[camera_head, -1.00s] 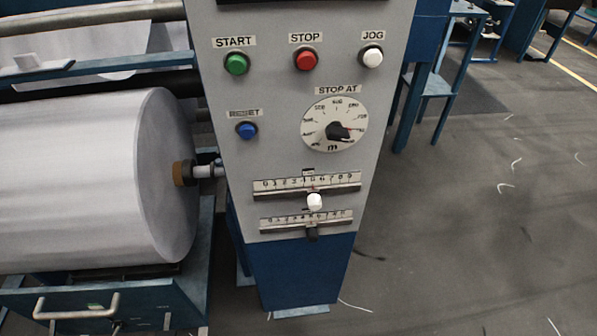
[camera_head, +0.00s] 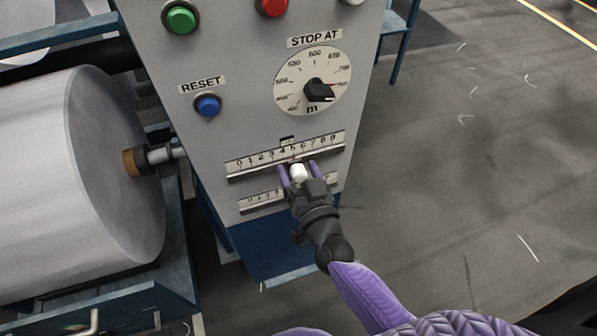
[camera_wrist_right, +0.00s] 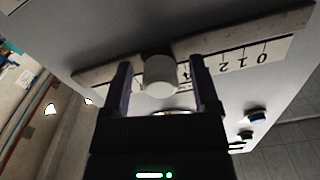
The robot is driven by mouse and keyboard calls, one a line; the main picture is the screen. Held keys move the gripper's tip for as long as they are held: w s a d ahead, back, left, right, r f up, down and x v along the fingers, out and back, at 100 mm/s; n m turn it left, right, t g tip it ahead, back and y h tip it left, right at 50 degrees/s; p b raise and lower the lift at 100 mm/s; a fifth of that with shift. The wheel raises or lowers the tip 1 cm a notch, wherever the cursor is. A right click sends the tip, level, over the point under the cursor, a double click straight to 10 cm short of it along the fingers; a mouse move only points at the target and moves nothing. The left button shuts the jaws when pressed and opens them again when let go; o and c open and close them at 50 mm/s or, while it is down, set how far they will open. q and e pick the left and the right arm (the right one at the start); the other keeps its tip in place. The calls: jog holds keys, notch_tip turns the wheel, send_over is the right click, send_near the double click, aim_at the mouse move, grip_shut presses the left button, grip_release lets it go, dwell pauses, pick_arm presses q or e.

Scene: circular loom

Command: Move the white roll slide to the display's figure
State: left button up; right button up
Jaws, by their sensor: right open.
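The white roll slide (camera_head: 298,172) is a small white knob on the upper scale (camera_head: 250,165), which is numbered 0 to 9. It stands near the 5 mark. My right gripper (camera_head: 301,170) is open, with one purple finger on each side of the white knob. In the right wrist view the knob (camera_wrist_right: 160,76) sits between the two fingers (camera_wrist_right: 160,85), with a visible gap to each. The display that gives the figure is out of view. My left gripper is not in view.
A lower scale (camera_head: 258,198) is partly hidden behind my right gripper. Above are the STOP AT dial (camera_head: 312,82), the blue RESET button (camera_head: 207,105), and green and red buttons. A large white roll (camera_head: 75,170) stands at left.

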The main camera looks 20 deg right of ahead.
grip_shut()
dwell(0.3)
dwell(1.1)
